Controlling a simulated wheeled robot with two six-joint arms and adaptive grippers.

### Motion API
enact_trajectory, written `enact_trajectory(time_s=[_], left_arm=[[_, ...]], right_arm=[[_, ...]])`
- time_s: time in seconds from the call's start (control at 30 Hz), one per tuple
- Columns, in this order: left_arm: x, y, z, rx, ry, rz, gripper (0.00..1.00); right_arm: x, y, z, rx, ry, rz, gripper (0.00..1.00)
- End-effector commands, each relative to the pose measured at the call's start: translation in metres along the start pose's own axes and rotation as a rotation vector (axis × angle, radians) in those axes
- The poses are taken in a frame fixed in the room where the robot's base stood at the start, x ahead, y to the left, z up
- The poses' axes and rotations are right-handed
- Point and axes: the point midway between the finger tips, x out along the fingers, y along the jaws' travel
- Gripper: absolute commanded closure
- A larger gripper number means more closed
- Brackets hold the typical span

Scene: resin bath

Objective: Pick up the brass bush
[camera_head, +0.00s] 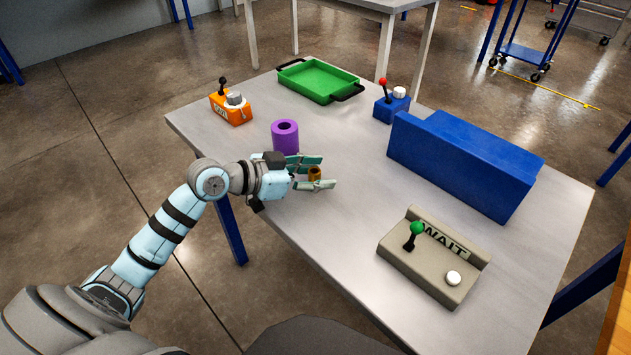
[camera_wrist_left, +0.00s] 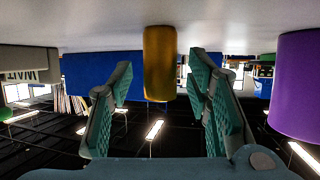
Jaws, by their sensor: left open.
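The brass bush (camera_head: 314,174) is a small gold-brown cylinder standing on the grey table, left of its middle. My left gripper (camera_head: 318,172) is low over the table, with its teal-padded fingers open on both sides of the bush. In the left wrist view, which is upside down, the bush (camera_wrist_left: 160,62) shows between the tips of the open left gripper (camera_wrist_left: 158,75). Gaps show between the bush and both fingers there. My right gripper is in neither view.
A purple hollow cylinder (camera_head: 285,137) stands close beside my left gripper. An orange lever box (camera_head: 231,108), a green tray (camera_head: 318,82) and a blue lever box (camera_head: 391,107) stand farther back. A long blue block (camera_head: 463,165) and a grey WAIT panel (camera_head: 433,258) stand to the right.

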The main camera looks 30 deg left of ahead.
Motion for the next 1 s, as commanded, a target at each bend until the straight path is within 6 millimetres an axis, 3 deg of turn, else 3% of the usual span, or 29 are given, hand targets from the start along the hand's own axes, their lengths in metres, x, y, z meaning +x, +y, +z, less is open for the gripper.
enact_trajectory(time_s=[0.1, 0.4, 0.77, 1.0], left_arm=[[-0.001, 0.0, 0.0, 0.001, -0.001, -0.001, 0.55], [-0.001, 0.0, 0.0, 0.001, -0.001, -0.001, 1.0], [-0.003, -0.001, -0.006, 0.002, -0.001, -0.001, 1.0], [-0.021, -0.001, -0.048, 0.005, 0.001, -0.002, 1.0]], right_arm=[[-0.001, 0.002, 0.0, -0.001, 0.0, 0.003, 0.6], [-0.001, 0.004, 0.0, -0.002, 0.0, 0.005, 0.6], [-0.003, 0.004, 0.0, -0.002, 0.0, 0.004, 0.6], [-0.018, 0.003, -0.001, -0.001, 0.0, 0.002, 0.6]])
